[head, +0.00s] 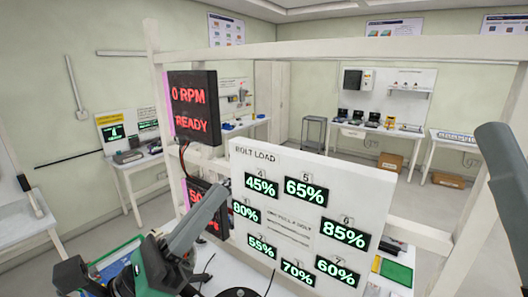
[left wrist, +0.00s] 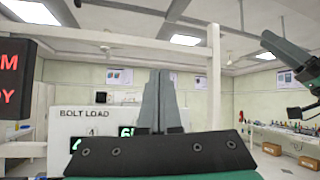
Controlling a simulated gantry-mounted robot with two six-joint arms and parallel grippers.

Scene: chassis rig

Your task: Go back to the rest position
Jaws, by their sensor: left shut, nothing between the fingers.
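My left gripper (head: 222,192) reaches up from the bottom left in the head view, in front of the lower left part of the bolt load board (head: 292,166). Its grey fingers are together and empty. In the left wrist view the closed fingers (left wrist: 158,75) point up, with part of the board behind them.
A white frame has a top beam (head: 350,48) and posts around the board. A red-lettered display (head: 192,107) reads "0 RPM READY"; a second red display (head: 207,207) is partly hidden below it. The board shows several green percentages. A green mat (head: 396,272) lies at lower right.

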